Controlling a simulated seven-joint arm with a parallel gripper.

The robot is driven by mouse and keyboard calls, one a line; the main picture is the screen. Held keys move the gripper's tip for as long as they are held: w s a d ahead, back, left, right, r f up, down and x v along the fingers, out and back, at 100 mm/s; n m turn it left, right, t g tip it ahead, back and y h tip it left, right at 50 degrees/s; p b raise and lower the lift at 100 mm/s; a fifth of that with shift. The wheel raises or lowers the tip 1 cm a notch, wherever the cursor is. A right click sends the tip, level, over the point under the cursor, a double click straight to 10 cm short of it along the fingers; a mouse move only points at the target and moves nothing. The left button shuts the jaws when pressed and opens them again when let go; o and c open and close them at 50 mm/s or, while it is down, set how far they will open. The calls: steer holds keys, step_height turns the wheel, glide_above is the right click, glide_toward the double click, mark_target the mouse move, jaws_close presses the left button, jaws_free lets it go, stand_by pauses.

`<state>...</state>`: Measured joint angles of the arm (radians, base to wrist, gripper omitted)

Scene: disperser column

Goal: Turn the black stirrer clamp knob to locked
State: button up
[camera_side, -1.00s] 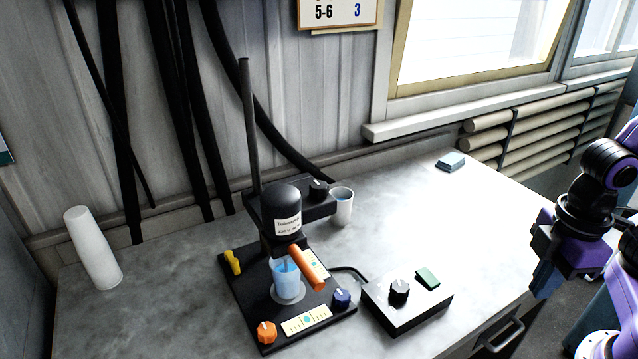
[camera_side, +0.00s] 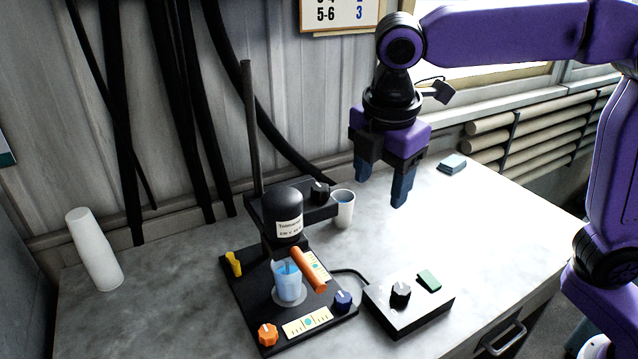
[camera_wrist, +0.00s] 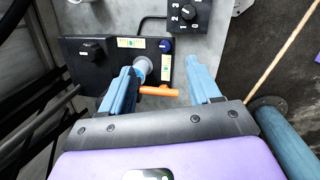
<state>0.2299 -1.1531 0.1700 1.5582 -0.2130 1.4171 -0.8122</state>
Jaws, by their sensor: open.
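The black clamp knob (camera_side: 319,192) with a light pointer mark sits on top of the stirrer's bracket, beside the black motor (camera_side: 282,213). A black knob also shows at upper left in the wrist view (camera_wrist: 90,50); I cannot tell for sure that it is the same one. My gripper (camera_side: 384,186) is open and empty, fingers pointing down. In the side view it is to the right of the clamp knob and apart from it. In the wrist view the blue fingers (camera_wrist: 162,72) frame the orange handle's area.
The base plate (camera_side: 250,300) carries a blue-filled beaker (camera_side: 287,282), orange handle (camera_side: 307,270), and yellow (camera_side: 232,263), orange (camera_side: 268,334) and blue (camera_side: 343,301) knobs. A control box (camera_side: 410,315) has another black knob (camera_side: 400,292). A cup (camera_side: 343,210) stands behind.

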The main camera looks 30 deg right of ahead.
steer(key=w+a+r+n+h, duration=0.1)
steer(key=w+a+r+n, duration=0.15)
steer(key=w, duration=0.25)
steer(key=w+a+r+n+h, duration=0.1)
steer(key=w+a+r+n, duration=0.15)
steer(key=w+a, duration=0.2)
glide_toward(320, 187)
steer(key=shift+t, duration=0.4)
steer(key=x, duration=0.8)
steer(key=shift+s+f, duration=0.3)
steer(key=shift+f, duration=0.15)
steer(key=c, duration=1)
